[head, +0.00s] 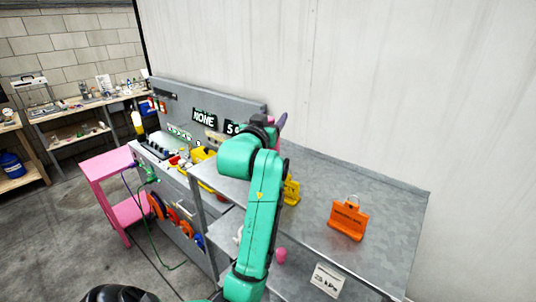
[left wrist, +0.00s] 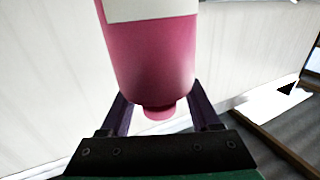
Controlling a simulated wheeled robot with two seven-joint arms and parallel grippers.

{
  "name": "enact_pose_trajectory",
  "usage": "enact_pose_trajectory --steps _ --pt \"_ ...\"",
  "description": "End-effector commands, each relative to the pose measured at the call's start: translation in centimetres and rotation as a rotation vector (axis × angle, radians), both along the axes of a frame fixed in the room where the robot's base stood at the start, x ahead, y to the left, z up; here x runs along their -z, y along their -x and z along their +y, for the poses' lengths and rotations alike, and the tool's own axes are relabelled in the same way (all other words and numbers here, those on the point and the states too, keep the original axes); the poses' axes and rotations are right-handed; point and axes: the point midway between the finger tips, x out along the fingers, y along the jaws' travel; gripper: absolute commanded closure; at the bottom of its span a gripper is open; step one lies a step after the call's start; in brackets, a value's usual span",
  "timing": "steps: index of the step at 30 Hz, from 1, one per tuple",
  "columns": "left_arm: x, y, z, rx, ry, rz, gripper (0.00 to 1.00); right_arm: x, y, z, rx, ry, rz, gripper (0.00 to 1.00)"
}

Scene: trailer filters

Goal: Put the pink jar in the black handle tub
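The pink jar (left wrist: 150,60), with a pale label, fills the upper middle of the left wrist view. Its narrow knob-like end points toward the gripper's palm. My left gripper (left wrist: 160,98) has its purple fingers on either side of the jar, apparently closed on it. I cannot pick out a black handle tub in either view. My right gripper is not in view.
The grey metal bench (head: 385,190) carries an orange handled sign (head: 348,218) and a yellow item (head: 291,191). A pink rounded thing (head: 281,255) shows lower down beside my arm. A pink stand (head: 110,172) is at the left. The bench's back right is clear.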

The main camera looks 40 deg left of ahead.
Motion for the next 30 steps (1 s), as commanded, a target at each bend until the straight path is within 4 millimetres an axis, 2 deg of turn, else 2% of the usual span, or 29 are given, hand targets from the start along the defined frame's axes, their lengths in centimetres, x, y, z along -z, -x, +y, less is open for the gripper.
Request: enact_pose_trajectory --steps 1,4,5,30 --pt "0.00 0.01 0.00 0.000 0.000 0.000 0.60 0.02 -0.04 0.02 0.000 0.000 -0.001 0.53" --pt "-0.01 0.02 -0.01 0.000 0.000 0.000 0.99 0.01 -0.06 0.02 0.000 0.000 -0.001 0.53" --pt "-0.01 0.02 -0.01 0.000 0.000 0.000 1.00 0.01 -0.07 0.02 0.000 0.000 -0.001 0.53" --pt "0.00 0.04 -0.02 0.000 -0.001 0.001 1.00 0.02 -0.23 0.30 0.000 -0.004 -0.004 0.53"
